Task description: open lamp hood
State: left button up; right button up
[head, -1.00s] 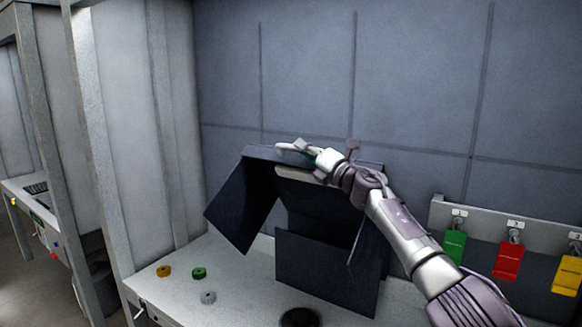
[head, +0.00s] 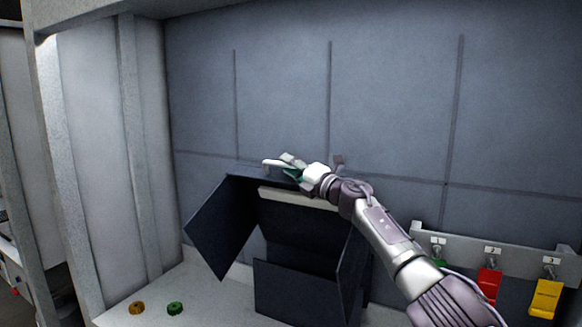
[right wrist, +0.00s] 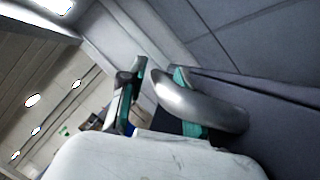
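The lamp hood is a dark, box-like thing (head: 312,282) with angled panels on the bench. One flap (head: 220,228) slants out at its left, and a pale strip runs under its top edge. My right gripper (head: 283,165) is at the hood's top edge, fingers pointing left. In the right wrist view its two teal-padded fingers (right wrist: 155,98) stand apart with a gap between them. My left gripper is in neither current view.
A yellow knob (head: 137,308) and a green knob (head: 175,308) are on the bench at left. Green, red (head: 489,284) and yellow tags (head: 545,299) hang from a rack (head: 515,260) at right. A grey panelled wall (head: 390,90) stands close behind the hood.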

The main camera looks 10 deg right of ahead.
pick_arm(q)
jog(key=shift+w, duration=0.2)
pick_arm(e)
jog(key=shift+s+d+f, duration=0.1)
jog(key=shift+s+d, duration=0.4)
jog(key=shift+d, duration=0.1)
jog(key=v, duration=1)
jog(key=shift+s, duration=0.35)
jog(key=shift+a+f, duration=0.1)
jog(key=shift+f, duration=0.05)
